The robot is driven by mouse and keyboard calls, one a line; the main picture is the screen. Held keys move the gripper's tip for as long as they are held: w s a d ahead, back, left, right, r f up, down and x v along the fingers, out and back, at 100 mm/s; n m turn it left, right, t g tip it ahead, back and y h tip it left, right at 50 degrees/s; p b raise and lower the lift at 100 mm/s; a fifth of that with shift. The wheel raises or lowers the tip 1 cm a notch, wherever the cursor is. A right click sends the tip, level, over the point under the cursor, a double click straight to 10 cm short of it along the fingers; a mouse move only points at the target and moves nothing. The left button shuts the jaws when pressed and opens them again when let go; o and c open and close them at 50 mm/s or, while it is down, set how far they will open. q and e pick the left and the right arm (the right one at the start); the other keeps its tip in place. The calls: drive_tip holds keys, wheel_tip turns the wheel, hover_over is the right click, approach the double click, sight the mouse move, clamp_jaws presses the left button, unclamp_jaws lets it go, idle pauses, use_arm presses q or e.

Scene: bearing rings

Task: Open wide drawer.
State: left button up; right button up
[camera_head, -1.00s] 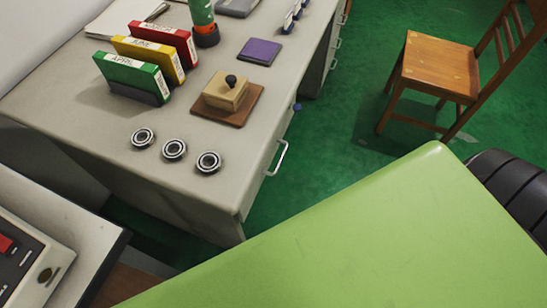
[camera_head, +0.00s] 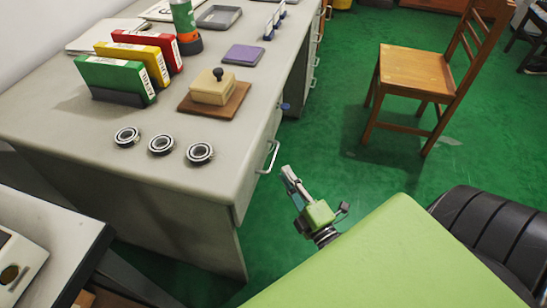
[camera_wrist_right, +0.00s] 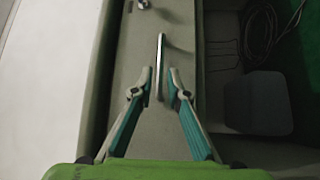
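The desk drawer (camera_head: 258,165) is a grey front on the desk's right side and looks shut. Its metal bar handle (camera_head: 270,157) stands out from it. My right gripper (camera_head: 286,172) is just right of the handle, apparently short of it. In the right wrist view the handle (camera_wrist_right: 161,65) lines up with the gap between my right gripper's fingertips (camera_wrist_right: 160,76). The fingers are parted, with a gap on each side of the bar, and do not clamp it. My left gripper is not in view.
On the desk (camera_head: 90,150) stand three bearing rings (camera_head: 161,145), coloured binders (camera_head: 118,78), and a stamp on a wooden base (camera_head: 213,92). A wooden chair (camera_head: 415,72) stands at right, and a black seat (camera_head: 490,235) at lower right. Green floor lies between.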

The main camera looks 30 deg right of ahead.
sight(274, 155)
drive_tip(key=w, duration=0.5)
drive_tip(key=w+r, duration=0.1)
drive_tip(key=w, duration=0.2)
drive_tip(key=shift+d, duration=0.35)
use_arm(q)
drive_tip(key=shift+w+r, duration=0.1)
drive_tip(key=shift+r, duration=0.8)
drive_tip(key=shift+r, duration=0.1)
use_arm(e)
drive_tip(key=shift+c, duration=0.3)
clamp_jaws()
